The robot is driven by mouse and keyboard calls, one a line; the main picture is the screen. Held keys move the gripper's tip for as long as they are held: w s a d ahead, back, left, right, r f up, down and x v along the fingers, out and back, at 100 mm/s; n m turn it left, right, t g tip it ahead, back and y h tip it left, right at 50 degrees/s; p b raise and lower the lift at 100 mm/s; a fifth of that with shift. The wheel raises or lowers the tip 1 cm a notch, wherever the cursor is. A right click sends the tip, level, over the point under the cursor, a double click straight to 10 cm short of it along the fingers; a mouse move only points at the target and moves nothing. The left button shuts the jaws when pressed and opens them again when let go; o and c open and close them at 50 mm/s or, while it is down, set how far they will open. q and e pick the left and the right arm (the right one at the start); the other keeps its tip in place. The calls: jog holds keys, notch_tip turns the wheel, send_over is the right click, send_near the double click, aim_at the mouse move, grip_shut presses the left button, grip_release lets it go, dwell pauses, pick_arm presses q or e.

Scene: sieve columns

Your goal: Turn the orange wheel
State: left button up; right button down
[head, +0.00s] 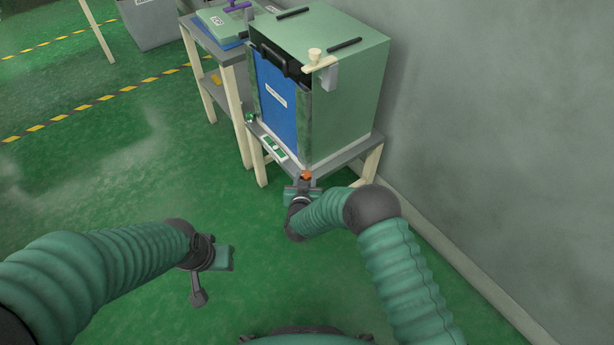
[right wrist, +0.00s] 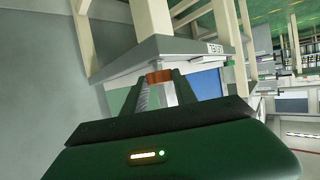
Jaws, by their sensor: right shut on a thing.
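The orange wheel (head: 306,175) is small and sits at the front corner of the green cabinet's base, near the table edge. It also shows in the right wrist view (right wrist: 159,76), between my finger tips. My right gripper (head: 305,183) is shut on the orange wheel, and its fingers hide part of it. My left gripper (head: 214,275) hangs over the bare floor, well away from the wheel. I cannot tell whether its jaws are open or shut.
The green cabinet (head: 345,95) with a blue front panel (head: 277,100) stands on a grey table (head: 345,151) with cream legs, close to the grey wall (head: 475,130). A second table (head: 213,42) stands behind it. The green floor (head: 130,170) at left is clear.

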jog(key=shift+a+m+h, duration=0.15)
jog(key=shift+m+h, duration=0.35)
jog(key=shift+h, duration=0.2)
jog(key=c, duration=1)
grip_release()
jog(key=shift+o, duration=0.2)
